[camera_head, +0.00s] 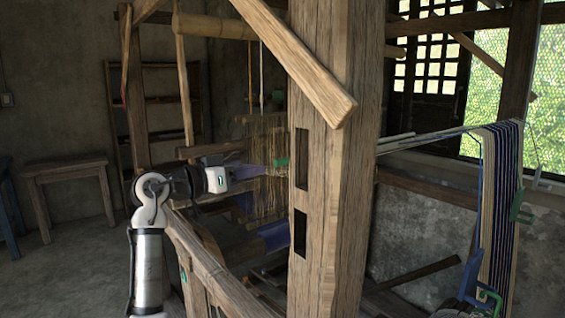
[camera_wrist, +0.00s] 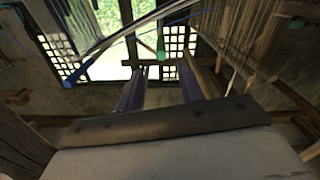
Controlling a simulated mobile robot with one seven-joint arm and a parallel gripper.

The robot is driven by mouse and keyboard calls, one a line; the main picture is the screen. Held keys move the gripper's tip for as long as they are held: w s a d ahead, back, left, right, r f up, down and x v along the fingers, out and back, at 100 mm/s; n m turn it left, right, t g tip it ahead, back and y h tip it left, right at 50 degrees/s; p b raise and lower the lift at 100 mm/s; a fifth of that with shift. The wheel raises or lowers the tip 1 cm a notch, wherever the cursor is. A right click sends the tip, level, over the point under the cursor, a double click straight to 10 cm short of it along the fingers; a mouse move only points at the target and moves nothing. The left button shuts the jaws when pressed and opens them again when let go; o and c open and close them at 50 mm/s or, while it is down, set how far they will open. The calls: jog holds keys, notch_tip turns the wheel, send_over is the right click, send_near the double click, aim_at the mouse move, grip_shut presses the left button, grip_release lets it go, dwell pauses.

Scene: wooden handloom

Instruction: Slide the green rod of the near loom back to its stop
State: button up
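The near loom (camera_head: 335,200) is a wooden frame with a thick upright post in front. In the wrist view, a slim rod with a green end (camera_wrist: 161,48) shows ahead of my gripper, above the gap between its fingers. A small green piece (camera_head: 280,162) shows beside the post in the head view; I cannot tell if it is the same rod. My gripper (camera_wrist: 163,84) has its two dark purple fingers apart with nothing between them. In the head view my gripper (camera_head: 260,171) reaches in from the left toward the threads. The rod's stop cannot be made out.
Upright threads (camera_head: 262,140) hang close to my gripper. A rod with a blue end (camera_wrist: 68,83) lies to the left in the wrist view. A slanted beam (camera_head: 295,60) crosses above. Striped warp threads (camera_head: 500,200) hang at the right. A wooden table (camera_head: 66,167) stands at the left.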

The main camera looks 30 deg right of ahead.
aim_at(284, 162)
jog(key=d, duration=0.3)
jog(key=w+d+p, duration=0.1)
jog(key=d, duration=0.3)
jog(key=d+p, duration=0.1)
jog(key=d, duration=0.2)
jog(key=shift+w+d, duration=0.3)
grip_shut()
